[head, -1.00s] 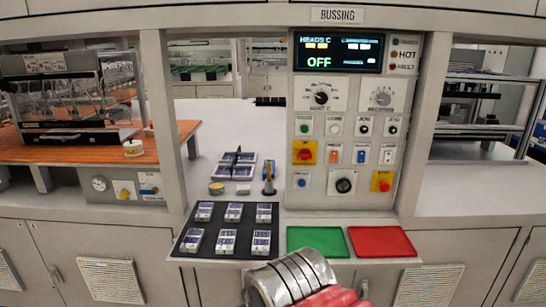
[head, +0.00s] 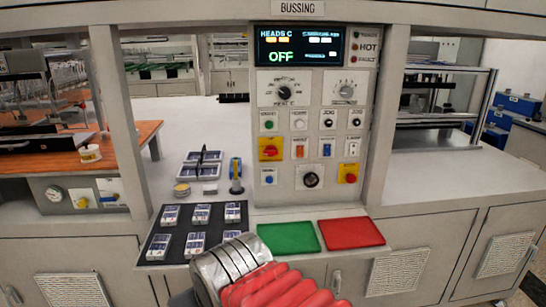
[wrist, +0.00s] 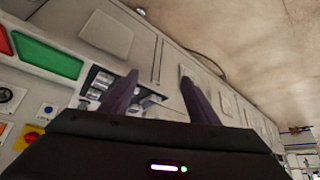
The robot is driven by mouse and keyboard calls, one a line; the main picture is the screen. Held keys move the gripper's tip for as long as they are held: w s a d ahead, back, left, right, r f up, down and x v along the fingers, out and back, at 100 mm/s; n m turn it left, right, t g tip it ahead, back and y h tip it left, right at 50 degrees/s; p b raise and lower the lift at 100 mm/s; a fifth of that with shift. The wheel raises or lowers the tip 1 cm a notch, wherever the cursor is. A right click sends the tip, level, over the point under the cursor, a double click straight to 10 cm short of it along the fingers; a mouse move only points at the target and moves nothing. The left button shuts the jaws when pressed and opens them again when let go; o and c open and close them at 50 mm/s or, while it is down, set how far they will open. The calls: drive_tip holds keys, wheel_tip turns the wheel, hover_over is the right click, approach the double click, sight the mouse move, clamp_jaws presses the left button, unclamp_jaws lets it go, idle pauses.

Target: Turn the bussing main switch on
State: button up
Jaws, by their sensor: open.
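The bussing panel (head: 337,116) stands upright under the BUSSING sign in the head view. Its display (head: 300,46) reads HEADS C and OFF. A red rotary switch on a yellow plate (head: 270,148) sits at the panel's left; I cannot read its label. Another yellow plate with a red button (head: 349,173) is at the lower right. In the wrist view my gripper (wrist: 156,95) shows two dark fingers spread apart with nothing between them. The wrist view looks tilted toward the cabinet fronts and floor. In the head view my arm is at the bottom, below the panel, with the fingers not visible.
A black mat (head: 157,247) with several small cells lies left of the green tray (head: 289,238) and red tray (head: 351,232). A blue-and-yellow tool (head: 236,174) stands behind the mat. Posts flank the panel. The worktop behind is mostly clear.

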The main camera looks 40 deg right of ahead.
drive_tip(key=shift+o, duration=0.5)
drive_tip(key=w+d+r+m+t+h, duration=0.1)
drive_tip(key=w+d+t, duration=0.1)
drive_tip(key=w+d, duration=0.4)
drive_tip(key=shift+w+r, duration=0.3)
drive_tip(key=shift+w, duration=0.95)
drive_tip(key=m+t+h, duration=0.5)
drive_tip(key=t+h, duration=0.1)
drive_tip(key=h, duration=0.3)
approach(271, 153)
drive_tip(key=v, duration=0.6)
drive_tip(key=shift+s+d, duration=0.1)
drive_tip(key=shift+d, duration=0.1)
drive_tip(key=shift+f, duration=0.1)
drive_tip(key=x, duration=1.3)
drive_tip(key=shift+w, duration=0.45)
drive_tip(key=shift+c, duration=0.5)
drive_tip(key=shift+d, duration=0.1)
drive_tip(key=c, duration=0.9)
